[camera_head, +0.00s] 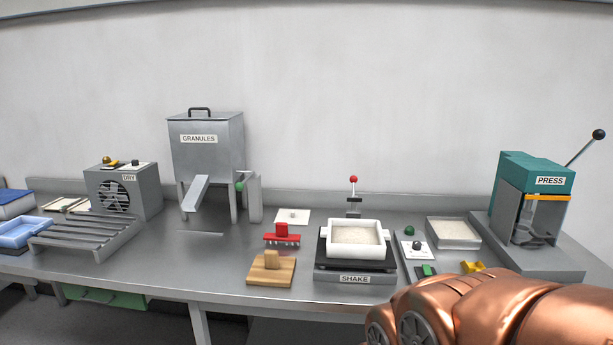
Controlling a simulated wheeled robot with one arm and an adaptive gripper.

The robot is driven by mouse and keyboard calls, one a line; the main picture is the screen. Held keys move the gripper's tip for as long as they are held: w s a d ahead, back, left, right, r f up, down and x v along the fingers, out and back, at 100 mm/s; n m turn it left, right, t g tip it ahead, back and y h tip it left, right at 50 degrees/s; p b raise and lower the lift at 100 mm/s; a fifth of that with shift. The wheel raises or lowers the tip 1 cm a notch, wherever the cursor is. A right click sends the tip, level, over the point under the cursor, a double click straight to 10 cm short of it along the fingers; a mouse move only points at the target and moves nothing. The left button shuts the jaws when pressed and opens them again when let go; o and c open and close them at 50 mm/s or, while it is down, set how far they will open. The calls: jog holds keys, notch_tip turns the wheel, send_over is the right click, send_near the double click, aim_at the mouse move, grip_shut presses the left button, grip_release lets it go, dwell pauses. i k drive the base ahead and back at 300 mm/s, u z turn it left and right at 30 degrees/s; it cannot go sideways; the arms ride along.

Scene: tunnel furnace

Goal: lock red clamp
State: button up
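A small upright lever with a red ball knob (353,180) rises from a grey metal block (353,206) at the back edge of the shaker marked SHAKE (354,278). This looks like the red clamp; its lever stands about vertical. A white square tray (354,251) with pale granules sits on the shaker, in front of the lever. The tray hides the lower part of the clamp, so I cannot tell if it touches the tray. My copper arm comes in at the bottom right, in front of the bench. My gripper is out of view.
Left of the shaker lie a red toothed tool (282,237) and a wooden block (271,270). Right are a small switch panel (417,248), a green knob (409,231), a granule tray (453,233) and a teal press (536,175). A granules hopper (207,150) stands left.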

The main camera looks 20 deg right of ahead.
aim_at(354, 199)
jog(key=i, duration=0.8)
jog(key=z, duration=0.7)
